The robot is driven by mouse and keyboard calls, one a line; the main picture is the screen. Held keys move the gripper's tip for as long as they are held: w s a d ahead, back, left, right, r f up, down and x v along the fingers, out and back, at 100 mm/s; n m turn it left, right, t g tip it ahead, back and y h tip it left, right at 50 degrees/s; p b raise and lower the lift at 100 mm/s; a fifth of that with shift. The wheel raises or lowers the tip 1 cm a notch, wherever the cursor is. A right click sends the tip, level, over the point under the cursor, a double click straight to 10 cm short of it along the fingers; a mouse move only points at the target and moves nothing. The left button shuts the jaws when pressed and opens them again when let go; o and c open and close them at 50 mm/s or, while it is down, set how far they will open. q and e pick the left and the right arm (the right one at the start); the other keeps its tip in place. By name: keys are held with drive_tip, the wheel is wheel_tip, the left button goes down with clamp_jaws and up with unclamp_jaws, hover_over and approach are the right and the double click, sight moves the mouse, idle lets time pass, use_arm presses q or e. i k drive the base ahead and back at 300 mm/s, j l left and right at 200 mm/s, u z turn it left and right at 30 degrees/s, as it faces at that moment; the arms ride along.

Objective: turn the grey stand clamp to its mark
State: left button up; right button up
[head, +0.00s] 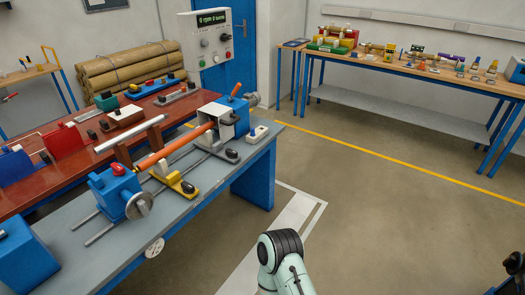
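The winder stands on the grey-topped bench (215,192). An orange-brown rod (172,152) runs between the blue tailstock (122,192) and the grey-white head housing (216,115). On the rails between them, a grey stand (212,148) sits near the housing, with a black clamp knob (232,154) at its front end. A yellow stand (172,180) with its own black knob (188,187) sits nearer the tailstock. The clamp's mark is too small to make out. Neither gripper's fingers show; only my arm parts appear at the bottom and lower right, away from the bench.
A red bench (60,165) with parts lies behind the winder. A control panel (213,38) stands beyond it. A small grey box (257,133) sits at the bench's right end. A wooden table (420,68) stands at the back right. The floor right of the bench is clear.

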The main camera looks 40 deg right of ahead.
sight(231, 153)
drive_tip(key=z, duration=1.2)
drive_tip(key=u, duration=0.3)
drive_tip(key=i+l+u, duration=0.3)
drive_tip(key=u, duration=0.2)
drive_tip(key=i+l+u, duration=0.2)
drive_tip(key=l+u, duration=0.25)
drive_tip(key=i+l+u, duration=0.1)
drive_tip(key=l, duration=0.2)
drive_tip(key=i+l+u, duration=0.1)
drive_tip(key=l, duration=0.25)
drive_tip(key=i+l+u, duration=0.1)
drive_tip(key=l, duration=0.25)
drive_tip(key=i, duration=0.05)
